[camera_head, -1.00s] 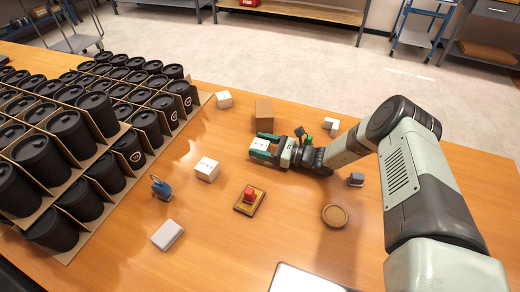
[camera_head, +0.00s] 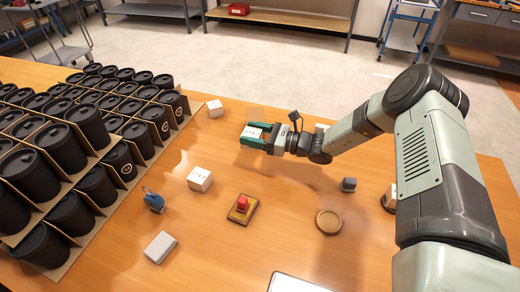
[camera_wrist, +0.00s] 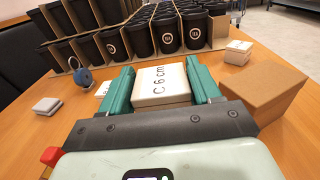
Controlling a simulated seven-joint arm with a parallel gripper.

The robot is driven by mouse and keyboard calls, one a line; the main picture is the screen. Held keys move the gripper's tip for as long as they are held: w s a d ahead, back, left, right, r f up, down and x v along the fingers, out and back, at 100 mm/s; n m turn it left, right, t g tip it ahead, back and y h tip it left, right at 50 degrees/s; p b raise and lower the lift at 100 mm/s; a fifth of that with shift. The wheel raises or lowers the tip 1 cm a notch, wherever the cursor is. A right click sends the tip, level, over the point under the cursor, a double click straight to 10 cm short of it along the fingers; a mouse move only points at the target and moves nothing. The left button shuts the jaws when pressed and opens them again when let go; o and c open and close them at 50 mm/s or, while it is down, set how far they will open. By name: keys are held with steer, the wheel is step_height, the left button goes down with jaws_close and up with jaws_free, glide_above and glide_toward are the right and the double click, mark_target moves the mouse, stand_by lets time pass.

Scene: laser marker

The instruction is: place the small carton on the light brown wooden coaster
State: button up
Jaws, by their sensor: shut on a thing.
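My gripper (camera_head: 256,138) has teal fingers shut on a small white carton (camera_head: 253,132) at the back middle of the table in the head view. In the wrist view the carton (camera_wrist: 161,84) sits between both fingers, with "C 6 cm" on its face. It appears held above the table. The light brown round coaster (camera_head: 328,221) lies empty on the table, in front of my gripper and to its right in the head view. The wrist view does not show the coaster.
A brown box (camera_wrist: 264,92) stands close beside my gripper. White cartons (camera_head: 199,178) (camera_head: 215,108), a blue object (camera_head: 153,201), a flat white block (camera_head: 160,247), a red button on a base (camera_head: 242,208) and a grey item (camera_head: 348,184) are scattered about. Black cups fill the left.

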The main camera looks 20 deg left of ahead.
steer(key=shift+r, duration=0.7)
steer(key=shift+d, duration=0.3)
steer(key=s+d, duration=0.1)
steer(key=d, duration=0.8)
glide_above(332, 222)
steer(key=shift+t, duration=0.3)
step_height(332, 222, down, 8)
steer(key=shift+f, duration=0.15)
steer(key=o, duration=1.1)
steer(key=shift+f, duration=0.1)
